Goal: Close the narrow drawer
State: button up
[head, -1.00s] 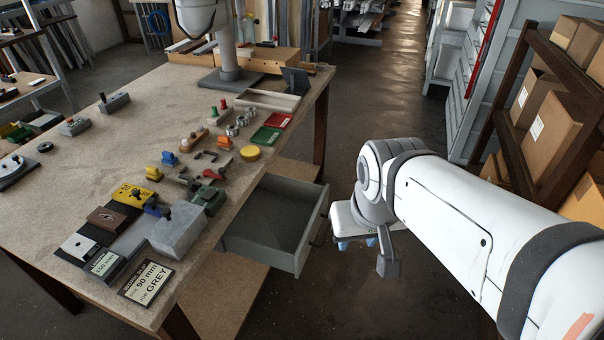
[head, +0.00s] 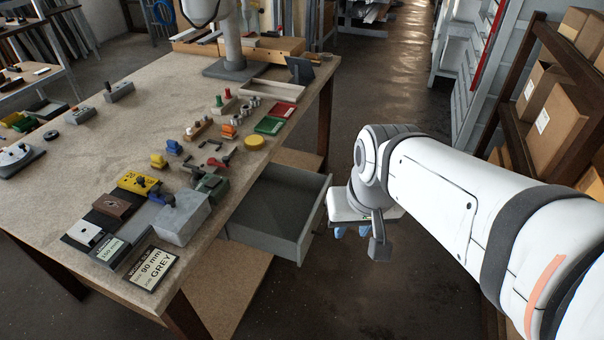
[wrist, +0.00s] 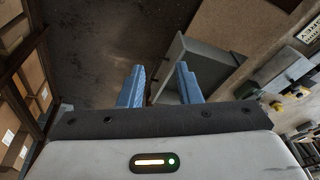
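The narrow drawer (head: 276,214) is a grey open-topped box pulled out from under the right side of the workbench. It looks empty. In the wrist view, the drawer (wrist: 205,65) shows at upper centre right, its front panel close to the right finger. My gripper (head: 352,232) is just outside the drawer front, on its right in the head view, with blue fingertips pointing down. In the wrist view, my gripper (wrist: 160,72) has two blue fingers spread apart with nothing between them. I cannot tell whether a finger touches the drawer front.
The workbench (head: 120,150) carries blocks, clamps, small trays and a label reading 90 mm GREY. A lower wooden shelf (head: 225,285) lies beneath the drawer. A rack of cardboard boxes (head: 550,125) stands at right. The floor (head: 375,90) beyond is clear.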

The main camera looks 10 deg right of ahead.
jog(key=w+f+m+y, duration=0.1)
jog(key=f, duration=0.1)
jog(key=w+f+m+g+b, duration=0.1)
jog(key=f+m, duration=0.1)
jog(key=w+f+m+y, duration=0.1)
jog(key=w+f+m, duration=0.1)
jog(key=shift+w+a+g+y, duration=0.1)
jog(key=shift+a+g+y, duration=0.05)
jog(key=shift+g+y, duration=0.15)
jog(key=c, duration=0.4)
jog(key=w+f+m+y, duration=0.1)
jog(key=f+m, duration=0.1)
jog(key=w+d+f+m+b, duration=0.1)
jog(key=w+f+m, duration=0.1)
jog(key=w+f+m+y, duration=0.1)
jog(key=w+f+m, duration=0.1)
jog(key=shift+d+f+m+y, duration=0.3)
grip_shut()
jog(key=w+d+f+m+t+y+b, duration=0.1)
jog(key=w+d+f+m+t, duration=0.1)
jog(key=w+d+f+m, duration=0.3)
jog(key=w+d+f+m+t+y+b, duration=0.1)
jog(key=d+f+m, duration=0.1)
jog(key=f+m, duration=0.5)
send_near(308, 241)
jog(key=shift+d+p+x, duration=0.25)
jog(key=shift+p+x, duration=0.05)
jog(key=shift+x, duration=2.85)
